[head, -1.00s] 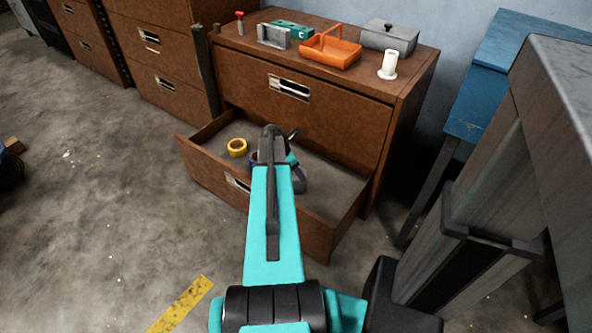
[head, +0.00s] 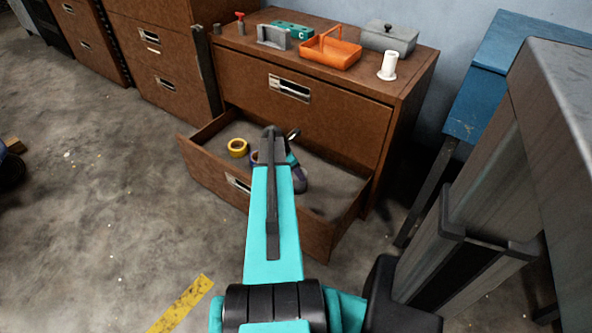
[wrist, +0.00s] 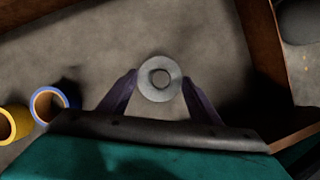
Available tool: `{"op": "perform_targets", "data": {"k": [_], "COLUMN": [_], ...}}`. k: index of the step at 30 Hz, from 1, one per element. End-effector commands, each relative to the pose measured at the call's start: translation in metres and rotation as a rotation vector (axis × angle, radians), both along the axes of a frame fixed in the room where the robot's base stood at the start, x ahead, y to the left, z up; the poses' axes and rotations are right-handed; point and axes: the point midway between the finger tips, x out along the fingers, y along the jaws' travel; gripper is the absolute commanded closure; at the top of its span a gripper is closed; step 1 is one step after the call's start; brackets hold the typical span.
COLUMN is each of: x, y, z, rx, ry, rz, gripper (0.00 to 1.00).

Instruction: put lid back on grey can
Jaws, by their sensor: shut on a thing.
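My gripper (wrist: 160,85) reaches into the open bottom drawer. In the wrist view its two dark fingers are closed on a small round grey piece with a raised ring in its middle, which looks like the lid (wrist: 160,92). The drawer's grey floor (wrist: 100,55) shows behind it; I cannot tell how high the lid is above it.
A yellow tape roll (head: 237,148) and a blue-edged roll (wrist: 48,104) lie left of my gripper in the drawer (head: 205,178). A grey post (head: 490,200) stands right.

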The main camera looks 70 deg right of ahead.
Motion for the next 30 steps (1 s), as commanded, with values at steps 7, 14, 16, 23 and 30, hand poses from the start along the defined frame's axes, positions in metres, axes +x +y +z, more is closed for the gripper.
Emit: {"op": "perform_targets", "data": {"k": [7, 14, 16, 23, 30], "x": [0.0001, 0.0001, 0.0001, 0.0001, 0.0001], "y": [-0.0001, 0.0, 0.0, 0.0, 0.0], "z": [0.0, 0.0001, 0.0001, 0.0, 0.0], "rx": [0.0, 0.0, 0.0, 0.0, 0.0], "ry": [0.0, 0.0, 0.0, 0.0, 0.0], "rz": [0.0, 0.0, 0.0, 0.0, 0.0], "gripper": [0.64, 0.24, 0.21, 0.09, 0.02]}}
